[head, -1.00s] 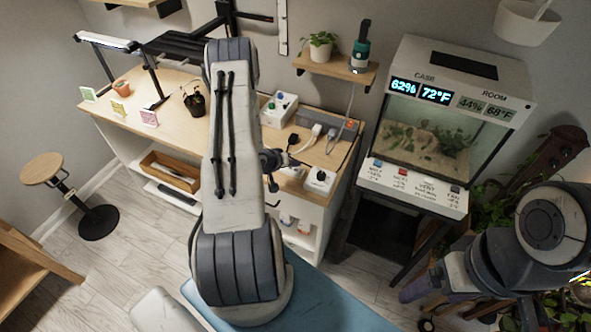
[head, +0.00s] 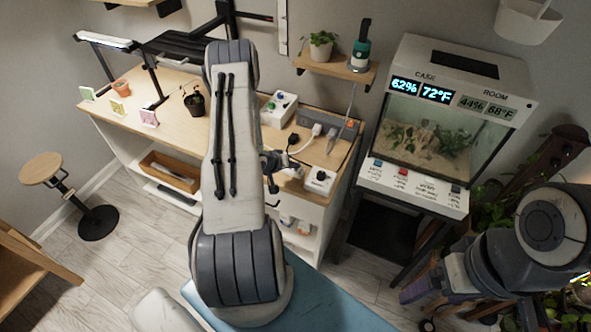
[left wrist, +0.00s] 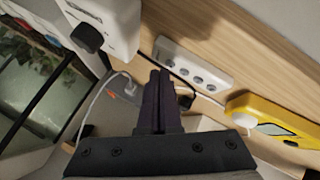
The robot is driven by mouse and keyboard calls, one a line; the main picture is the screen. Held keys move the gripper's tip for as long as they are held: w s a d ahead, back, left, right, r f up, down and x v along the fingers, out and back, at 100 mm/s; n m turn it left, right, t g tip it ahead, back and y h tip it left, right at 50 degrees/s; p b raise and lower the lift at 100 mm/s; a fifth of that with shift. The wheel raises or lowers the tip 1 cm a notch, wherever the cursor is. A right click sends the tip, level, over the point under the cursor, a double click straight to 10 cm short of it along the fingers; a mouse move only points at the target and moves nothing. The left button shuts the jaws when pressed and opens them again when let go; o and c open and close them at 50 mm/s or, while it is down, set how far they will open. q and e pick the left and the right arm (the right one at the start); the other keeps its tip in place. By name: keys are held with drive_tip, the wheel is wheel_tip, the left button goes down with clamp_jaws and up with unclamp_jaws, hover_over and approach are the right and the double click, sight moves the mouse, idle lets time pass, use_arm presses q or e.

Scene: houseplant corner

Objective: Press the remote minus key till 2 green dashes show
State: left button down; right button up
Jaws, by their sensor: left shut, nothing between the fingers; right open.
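A slim white device (left wrist: 195,65) with a row of round grey spots lies on the wooden desk in the left wrist view; it looks like the remote, but I cannot read its key signs. No green dashes show in either view. My left gripper (left wrist: 158,78) is shut and empty, its fingertips just left of and below that device in the picture; I cannot tell whether they touch anything. In the head view the left gripper (head: 274,163) is partly hidden behind my arm, over the desk's right part. My right gripper (head: 412,292) is open, low at the right.
A yellow device (left wrist: 278,118) and a white box with a black knob (left wrist: 100,22) flank the gripper. A grey power strip (head: 349,130) with plugs and cables lies at the desk's right back. A glass case (head: 425,145) stands to the right.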

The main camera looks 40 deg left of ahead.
use_arm(q)
drive_tip(key=shift+f, duration=0.3)
idle(0.4)
drive_tip(key=shift+r+p, duration=0.45)
drive_tip(key=shift+r, duration=0.3)
wheel_tip(320, 180, up, 5)
drive_tip(key=p, duration=0.4)
idle(0.6)
